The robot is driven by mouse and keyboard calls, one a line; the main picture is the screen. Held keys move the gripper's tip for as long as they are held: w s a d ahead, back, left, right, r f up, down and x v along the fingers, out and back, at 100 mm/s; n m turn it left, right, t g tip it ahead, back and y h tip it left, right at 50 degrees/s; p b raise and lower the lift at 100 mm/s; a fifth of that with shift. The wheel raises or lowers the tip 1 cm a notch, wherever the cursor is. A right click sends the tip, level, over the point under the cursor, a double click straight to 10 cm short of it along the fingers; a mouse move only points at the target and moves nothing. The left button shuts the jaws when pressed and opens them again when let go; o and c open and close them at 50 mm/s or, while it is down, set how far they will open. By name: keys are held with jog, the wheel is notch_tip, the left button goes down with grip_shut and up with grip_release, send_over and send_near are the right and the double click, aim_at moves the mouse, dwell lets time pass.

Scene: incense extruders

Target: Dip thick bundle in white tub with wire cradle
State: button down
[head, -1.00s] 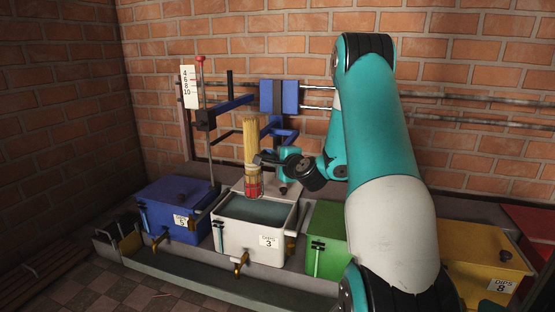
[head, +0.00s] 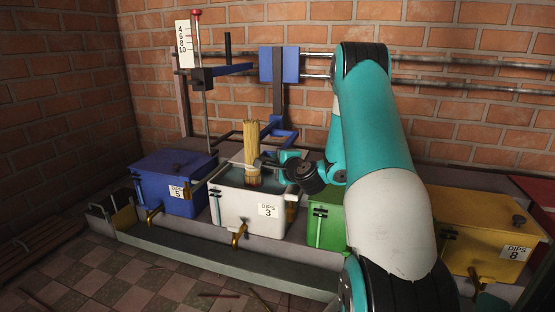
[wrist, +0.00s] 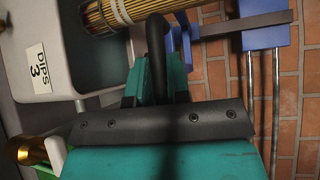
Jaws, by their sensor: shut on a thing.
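A thick bundle of pale yellow sticks (head: 251,140) stands upright over the white tub (head: 233,208), which is labelled DIPS 3. My gripper (head: 262,163) is shut on the bundle from the right, just above the tub. In the wrist view the bundle (wrist: 118,14) crosses the top, with my gripper's dark finger (wrist: 157,45) against it and the white tub (wrist: 88,60) at left. I cannot make out a wire cradle clearly.
A blue tub (head: 172,185) stands left; a green tub (head: 326,225) and yellow tub (head: 490,240) stand right. Behind are a blue bracket (head: 279,130), a blue block (head: 279,65), a red-topped rod (head: 203,80) and wall rails (head: 440,86). A trough (head: 215,262) runs in front.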

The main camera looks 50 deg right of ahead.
jog(key=shift+f+b, duration=0.45)
jog(key=shift+f, duration=0.45)
jog(key=shift+a+f, duration=0.1)
jog(key=shift+f, duration=0.05)
jog(key=c, duration=1.1)
grip_release()
